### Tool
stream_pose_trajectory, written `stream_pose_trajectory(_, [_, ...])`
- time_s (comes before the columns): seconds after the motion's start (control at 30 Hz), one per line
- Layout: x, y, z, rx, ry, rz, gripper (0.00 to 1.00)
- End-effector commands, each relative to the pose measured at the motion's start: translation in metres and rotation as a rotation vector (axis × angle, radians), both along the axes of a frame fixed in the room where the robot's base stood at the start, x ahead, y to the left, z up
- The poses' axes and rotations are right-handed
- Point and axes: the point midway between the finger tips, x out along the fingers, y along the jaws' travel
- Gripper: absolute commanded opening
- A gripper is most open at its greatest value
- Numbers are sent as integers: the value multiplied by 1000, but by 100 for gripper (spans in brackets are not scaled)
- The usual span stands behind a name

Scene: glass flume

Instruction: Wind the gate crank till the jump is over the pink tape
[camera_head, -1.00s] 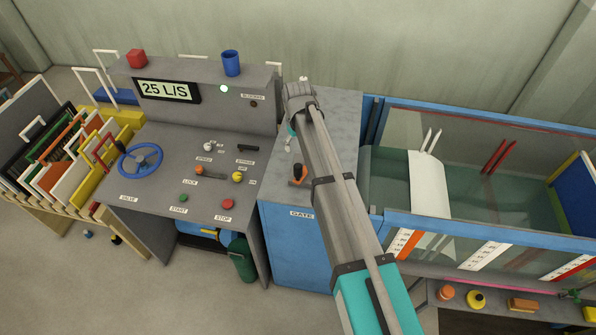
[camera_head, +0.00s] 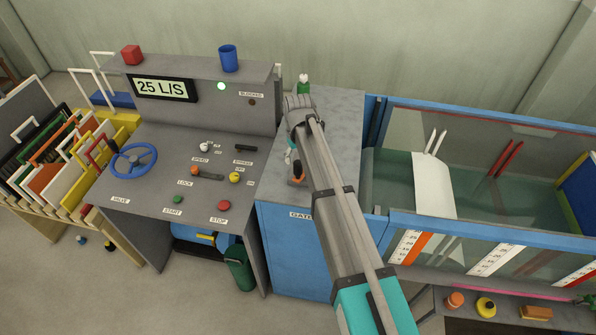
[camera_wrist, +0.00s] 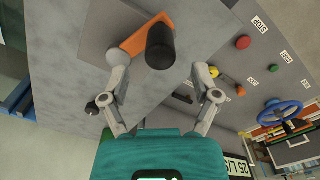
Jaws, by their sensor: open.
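The gate crank has an orange arm (camera_wrist: 139,38) and a black grip (camera_wrist: 160,45) in the wrist view. In the head view, the crank (camera_head: 297,172) shows beside my arm on the grey-topped blue gate box. My gripper (camera_wrist: 160,78) is open and empty, its fingers either side of the grip in the picture and apart from it. The glass flume (camera_head: 470,235) holds greenish water and a white sloping plate (camera_head: 432,185). A pink strip (camera_head: 525,289) runs below its front glass. I cannot make out a clear jump.
The control console (camera_head: 215,175) stands left of the gate box, with a blue valve wheel (camera_head: 133,160) and a display reading 25 L/S (camera_head: 162,88). A small green bottle (camera_head: 303,86) stands behind my gripper. A low shelf under the flume holds small items.

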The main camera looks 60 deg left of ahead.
Motion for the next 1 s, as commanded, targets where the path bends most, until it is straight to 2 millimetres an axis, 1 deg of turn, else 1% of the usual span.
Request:
stream_pose_trajectory(0.03, [0,0,-8,0,0,0,79])
stream_pose_trajectory(0.5, [0,0,-42,0,0,0,79])
stream_pose_trajectory(0.7, [0,0,-48,0,0,0,79])
stream_pose_trajectory(1.0, [0,0,-49,0,0,0,79])
